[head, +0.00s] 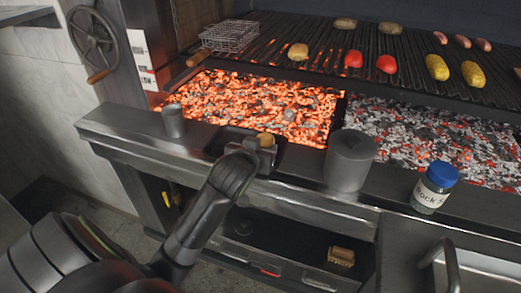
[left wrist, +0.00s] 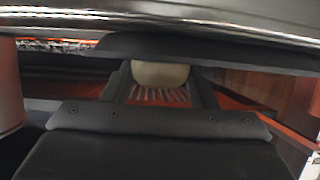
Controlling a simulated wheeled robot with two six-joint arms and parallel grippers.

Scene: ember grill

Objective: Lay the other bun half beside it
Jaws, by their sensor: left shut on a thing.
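In the left wrist view the bun half (left wrist: 160,73) is a pale rounded shape between the two dark fingers (left wrist: 160,92). Another golden bun half (head: 298,51) lies on the grate near its front left edge, beyond the glowing coals. My right gripper is in neither view.
The grate (head: 320,50) also bears red vegetables (head: 386,63), corn (head: 437,67), sausages (head: 462,41) and two brownish rounds (head: 345,22). A wire basket (head: 230,36) stands at its left.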

